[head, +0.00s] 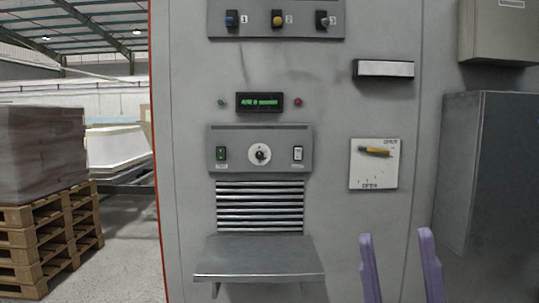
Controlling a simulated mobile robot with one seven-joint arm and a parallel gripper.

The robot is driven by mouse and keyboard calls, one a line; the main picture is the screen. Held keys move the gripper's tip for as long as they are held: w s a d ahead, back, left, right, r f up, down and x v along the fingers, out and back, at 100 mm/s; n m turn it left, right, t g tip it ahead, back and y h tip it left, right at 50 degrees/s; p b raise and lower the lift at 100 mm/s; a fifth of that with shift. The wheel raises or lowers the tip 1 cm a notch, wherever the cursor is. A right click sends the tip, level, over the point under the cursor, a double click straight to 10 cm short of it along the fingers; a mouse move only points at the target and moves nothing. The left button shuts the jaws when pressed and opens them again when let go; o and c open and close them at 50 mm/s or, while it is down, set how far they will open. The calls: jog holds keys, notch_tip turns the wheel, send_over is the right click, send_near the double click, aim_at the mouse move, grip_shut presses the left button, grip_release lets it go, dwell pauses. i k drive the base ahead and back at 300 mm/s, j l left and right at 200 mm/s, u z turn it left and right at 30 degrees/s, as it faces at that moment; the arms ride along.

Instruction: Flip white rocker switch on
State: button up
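The white rocker switch (298,153) is small and upright, at the right end of a grey control panel (240,134) on the machine cabinet. Its on or off position is too small to tell. A round white dial with a dark knob (260,154) sits left of it, and a green rocker switch (221,154) is at the panel's left end. My gripper (395,237) shows as two purple fingers at the bottom right, spread apart with nothing between them. It is below and right of the white rocker switch, clear of it in the picture.
A metal shelf (259,258) juts out below the louvred vent (260,206). A plate with a yellow handle (374,152) and a bar-like handle (384,69) are on the right. A grey box (485,170) protrudes at far right. Loaded pallets (50,235) stand at left.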

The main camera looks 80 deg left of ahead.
aim_at(298, 150)
jog(key=k+l+u, duration=0.1)
jog(key=u, duration=2.1)
jog(key=i+l+u, duration=0.1)
jog(key=i+u, duration=0.35)
jog(key=i, duration=0.55)
